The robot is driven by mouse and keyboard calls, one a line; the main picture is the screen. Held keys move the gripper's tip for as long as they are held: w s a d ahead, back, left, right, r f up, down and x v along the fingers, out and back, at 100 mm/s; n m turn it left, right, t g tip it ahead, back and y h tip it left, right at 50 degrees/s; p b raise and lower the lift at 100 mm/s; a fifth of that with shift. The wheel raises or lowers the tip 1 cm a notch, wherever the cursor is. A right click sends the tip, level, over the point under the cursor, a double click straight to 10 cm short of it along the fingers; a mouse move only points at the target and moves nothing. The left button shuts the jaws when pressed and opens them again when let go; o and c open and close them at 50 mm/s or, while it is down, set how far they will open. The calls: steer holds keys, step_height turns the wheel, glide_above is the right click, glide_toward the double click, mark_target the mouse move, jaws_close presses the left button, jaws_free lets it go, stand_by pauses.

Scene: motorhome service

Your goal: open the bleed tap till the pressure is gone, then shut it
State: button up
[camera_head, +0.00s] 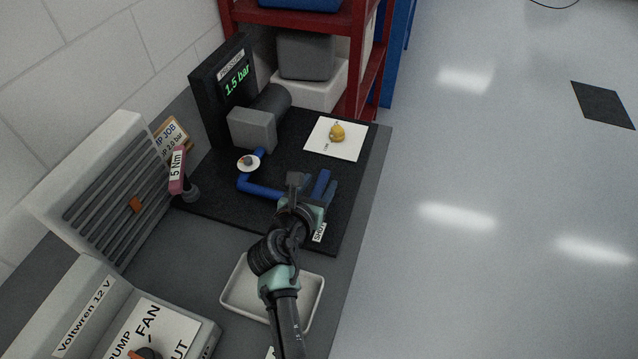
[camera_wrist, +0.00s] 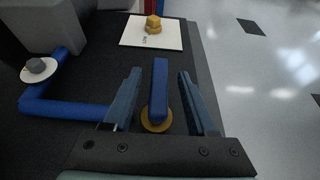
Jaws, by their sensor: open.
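The bleed tap's blue lever (camera_wrist: 160,88) stands between the two fingers of my gripper (camera_wrist: 156,100) in the wrist view, above a yellow round base (camera_wrist: 157,121). The fingers are open, with a visible gap on each side of the lever. In the head view my gripper (camera_head: 312,188) is over the right end of the blue pipe (camera_head: 262,189) and hides most of the tap. The lever points away from my gripper, across the line of the pipe. The pressure display (camera_head: 237,81) reads 1.5 bar.
A white card with a yellow fitting (camera_head: 337,132) lies on the black mat beyond the tap. A torque tool marked 5 Nm (camera_head: 177,170) stands at left. A white tray (camera_head: 239,310) lies under my arm. A panel with a FAN knob (camera_head: 146,354) is at the front left.

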steer(key=shift+w+d+f, duration=0.1)
steer(key=shift+w, duration=0.2)
jaws_close()
stand_by(1.4)
